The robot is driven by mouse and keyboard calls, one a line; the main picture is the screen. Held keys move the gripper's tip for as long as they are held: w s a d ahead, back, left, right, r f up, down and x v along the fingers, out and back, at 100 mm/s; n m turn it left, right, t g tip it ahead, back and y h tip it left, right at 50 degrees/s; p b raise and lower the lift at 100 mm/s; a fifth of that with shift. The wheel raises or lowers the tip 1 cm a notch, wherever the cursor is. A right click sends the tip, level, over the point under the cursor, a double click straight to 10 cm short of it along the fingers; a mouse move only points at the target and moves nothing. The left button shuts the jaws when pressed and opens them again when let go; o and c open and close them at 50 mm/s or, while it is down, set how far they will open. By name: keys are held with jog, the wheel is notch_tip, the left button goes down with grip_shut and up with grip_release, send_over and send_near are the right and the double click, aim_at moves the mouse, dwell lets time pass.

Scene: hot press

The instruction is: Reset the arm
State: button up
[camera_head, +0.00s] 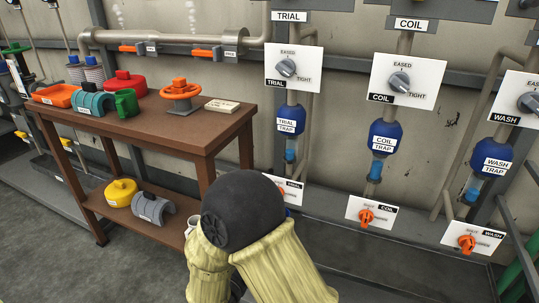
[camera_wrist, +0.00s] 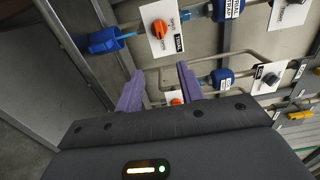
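My arm (camera_head: 262,245) shows at the bottom middle of the head view, bent, with a dark rounded joint and pale yellow links. It hides part of the lower Trial panel behind it. My gripper (camera_wrist: 160,69) shows in the wrist view with two purple fingers spread apart and nothing held between them. An orange knob on a white panel (camera_wrist: 176,98) shows beyond the gap between the fingers, apart from them. My gripper is hidden in the head view.
A brown table (camera_head: 190,130) with coloured parts stands at the left. On the wall at the right are dial panels (camera_head: 291,68), blue traps (camera_head: 384,137) and orange-knob panels (camera_head: 371,214). Pipes run between them. Open grey floor (camera_head: 60,265) lies at the lower left.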

jog(key=w+d+n+g+y+p, duration=0.2)
jog(key=w+d+n+g+y, duration=0.45)
jog(key=n, duration=0.45)
jog(key=s+d+r+n+g+p, duration=0.2)
jog(key=s+d+n+g, duration=0.75)
jog(key=s+d, duration=0.65)
notch_tip(320, 180, up, 38)
jog(key=n+t+p, duration=0.1)
jog(key=p, duration=3.7)
jog(key=shift+t, duration=0.3)
jog(key=shift+n, duration=0.25)
